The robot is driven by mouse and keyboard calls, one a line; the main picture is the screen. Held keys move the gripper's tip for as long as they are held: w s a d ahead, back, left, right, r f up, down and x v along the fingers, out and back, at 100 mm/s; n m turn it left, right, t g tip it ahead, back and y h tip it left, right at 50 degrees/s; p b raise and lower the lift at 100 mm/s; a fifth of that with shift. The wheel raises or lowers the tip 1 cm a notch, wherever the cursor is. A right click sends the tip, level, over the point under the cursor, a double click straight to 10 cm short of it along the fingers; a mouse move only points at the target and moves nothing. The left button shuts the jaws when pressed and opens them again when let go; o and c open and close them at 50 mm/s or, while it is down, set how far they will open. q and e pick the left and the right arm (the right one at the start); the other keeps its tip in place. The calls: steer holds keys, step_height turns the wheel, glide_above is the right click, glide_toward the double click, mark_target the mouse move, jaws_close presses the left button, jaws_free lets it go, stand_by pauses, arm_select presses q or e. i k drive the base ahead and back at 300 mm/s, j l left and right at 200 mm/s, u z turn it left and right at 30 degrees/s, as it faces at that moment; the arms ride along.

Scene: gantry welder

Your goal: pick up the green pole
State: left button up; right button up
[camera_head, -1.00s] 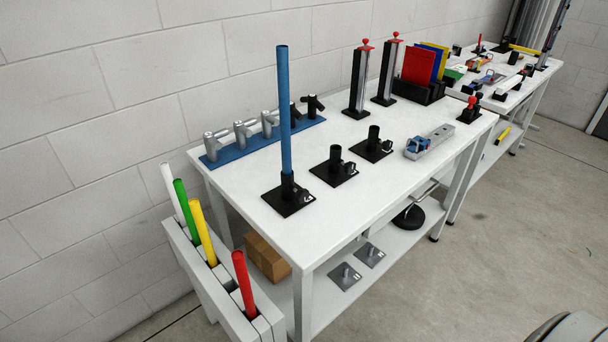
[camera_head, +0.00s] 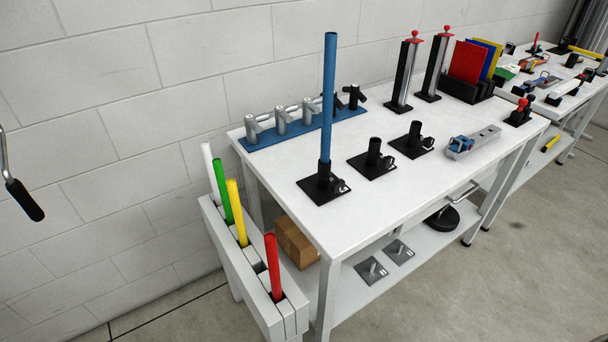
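The green pole (camera_head: 221,190) stands in a white slotted rack (camera_head: 240,283) at the lower left, beside the table. It leans slightly, with its lower part hidden in the rack. A white pole (camera_head: 208,165) is behind it and a yellow pole (camera_head: 237,212) in front of it. A red pole (camera_head: 273,266) stands nearer in the same rack. Neither of my grippers shows in the head view.
A white table (camera_head: 290,222) stands right of the rack. A blue pole (camera_head: 327,110) stands upright in a black base on it, next to two empty black bases. A black-handled metal crank (camera_head: 24,200) shows at the left edge. Open floor lies front right.

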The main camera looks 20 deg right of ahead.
mark_target(218, 163)
steer(key=j+z, duration=0.15)
steer(key=z, duration=0.2)
steer(key=i+j+z, duration=0.1)
steer(key=z, duration=0.3)
steer(key=i+j+z, duration=0.15)
steer(key=j+z, duration=0.15)
steer(key=j, duration=1)
steer(key=j+z, duration=0.3)
steer(key=j, duration=1.55)
steer(key=i, duration=0.05)
